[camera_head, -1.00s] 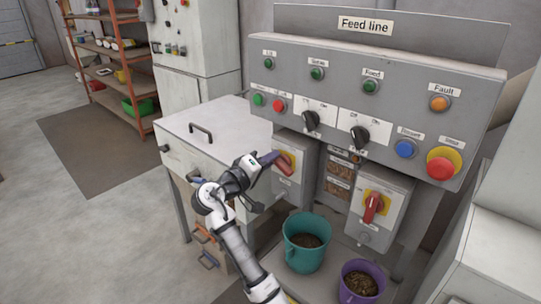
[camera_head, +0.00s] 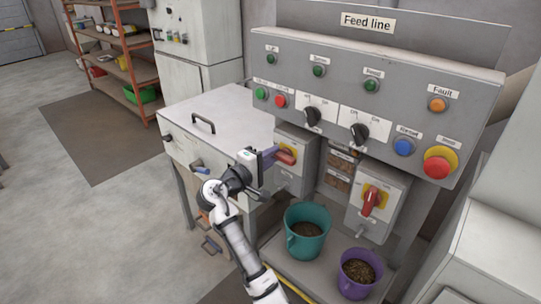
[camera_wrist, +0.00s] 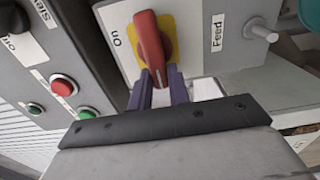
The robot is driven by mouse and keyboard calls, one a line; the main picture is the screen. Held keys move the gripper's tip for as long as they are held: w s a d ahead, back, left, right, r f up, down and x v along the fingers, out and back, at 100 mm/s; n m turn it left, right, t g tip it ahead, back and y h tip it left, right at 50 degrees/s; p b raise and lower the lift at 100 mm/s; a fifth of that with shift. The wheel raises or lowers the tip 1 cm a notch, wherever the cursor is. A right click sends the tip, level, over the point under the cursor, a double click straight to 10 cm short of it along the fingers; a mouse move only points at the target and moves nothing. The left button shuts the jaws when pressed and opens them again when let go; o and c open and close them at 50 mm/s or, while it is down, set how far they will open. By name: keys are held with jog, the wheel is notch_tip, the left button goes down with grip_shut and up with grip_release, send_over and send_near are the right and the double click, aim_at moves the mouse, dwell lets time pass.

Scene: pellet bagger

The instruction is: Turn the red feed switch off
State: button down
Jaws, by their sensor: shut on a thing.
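The feed switch has a red handle (camera_wrist: 150,45) on a yellow plate on a grey box, labelled Feed beside it and On at one end. In the head view its red handle (camera_head: 287,157) lies sideways, pointing left toward my gripper (camera_head: 271,157). The On label is off to the handle's side, not at its tip. In the wrist view my gripper (camera_wrist: 160,84) has its two purple-blue fingers on either side of the handle's near end, shut on it. The handle's tip is partly hidden between the fingers.
A second red switch (camera_head: 370,201) on yellow sits on a box to the right, its handle near upright. A teal bucket (camera_head: 290,242) and a purple bucket (camera_head: 345,282) stand below. The control panel (camera_head: 455,110) with buttons and black knobs overhangs the boxes.

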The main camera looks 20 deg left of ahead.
jog(key=shift+d+f, duration=0.1)
jog(key=shift+f, duration=0.1)
jog(key=c, duration=1.3)
grip_release()
jog(key=shift+r, duration=0.1)
jog(key=b+v, duration=0.3)
jog(key=v, duration=1)
jog(key=shift+s+r+b, duration=0.1)
jog(key=shift+s+b, duration=0.3)
